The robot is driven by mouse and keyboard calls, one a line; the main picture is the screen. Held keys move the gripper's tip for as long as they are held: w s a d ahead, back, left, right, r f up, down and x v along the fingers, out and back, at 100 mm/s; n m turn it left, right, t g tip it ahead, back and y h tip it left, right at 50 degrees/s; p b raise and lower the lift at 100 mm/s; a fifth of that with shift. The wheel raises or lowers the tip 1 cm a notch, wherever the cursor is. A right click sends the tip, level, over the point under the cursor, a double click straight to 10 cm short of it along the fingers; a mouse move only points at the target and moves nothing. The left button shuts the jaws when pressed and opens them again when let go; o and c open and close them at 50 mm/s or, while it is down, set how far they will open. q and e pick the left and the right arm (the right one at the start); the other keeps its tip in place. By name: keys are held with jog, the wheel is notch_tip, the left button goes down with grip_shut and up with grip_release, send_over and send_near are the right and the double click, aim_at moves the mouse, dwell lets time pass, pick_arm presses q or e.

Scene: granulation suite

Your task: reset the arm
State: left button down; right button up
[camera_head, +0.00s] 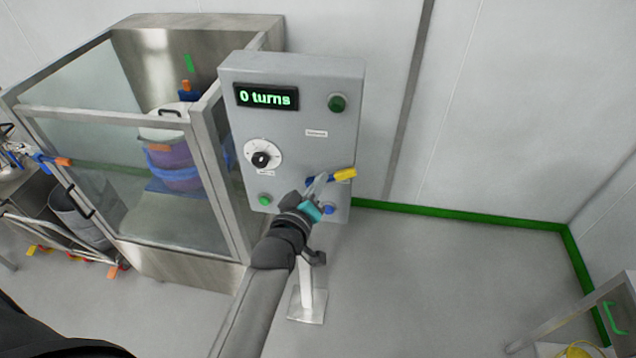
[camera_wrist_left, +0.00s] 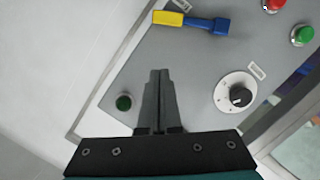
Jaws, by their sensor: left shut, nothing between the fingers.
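My left arm reaches up from the bottom of the head view to the grey control panel (camera_head: 296,100). My left gripper (camera_head: 322,178) is in front of the panel's lower part, close to a yellow-and-blue lever handle (camera_head: 344,174). In the left wrist view my left gripper (camera_wrist_left: 159,75) is shut and empty, with its fingers together over the panel face. The lever (camera_wrist_left: 190,21) lies beyond the fingertips and looks apart from them. My right gripper is not in view.
The panel has a display (camera_head: 266,97) reading "0 turns", a black knob on a white dial (camera_head: 262,155), and several buttons. A glass-walled enclosure (camera_head: 140,180) with a blue and purple drum (camera_head: 174,163) stands left.

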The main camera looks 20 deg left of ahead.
pick_arm(q)
jog(key=shift+s, duration=0.15)
dwell(0.4)
jog(key=s+d+f+m+g+h+b, duration=0.1)
jog(key=s+d+f+m+g+b, duration=0.25)
jog(key=f, duration=0.95)
jog(key=s+f+m+g+b, duration=0.15)
jog(key=s+f+b, duration=0.35)
jog(key=f, duration=0.8)
jog(key=s+d+f+m+g+h+b, duration=0.1)
jog(key=s+d+f+g+b, duration=0.15)
jog(key=s+f, duration=0.7)
jog(key=s+a+f+m+g+b, duration=0.2)
jog(key=s+f+b, duration=0.3)
jog(key=s+f, duration=0.8)
jog(key=s+a+f+m+g+b, duration=0.2)
jog(key=s+f+m+g+b, duration=0.2)
jog(key=s+f, duration=0.9)
jog(key=shift+a+f+g+y+b, duration=0.4)
jog(key=shift+f+g+b, duration=0.25)
jog(key=shift+f+g, duration=0.1)
jog(key=shift+w, duration=0.1)
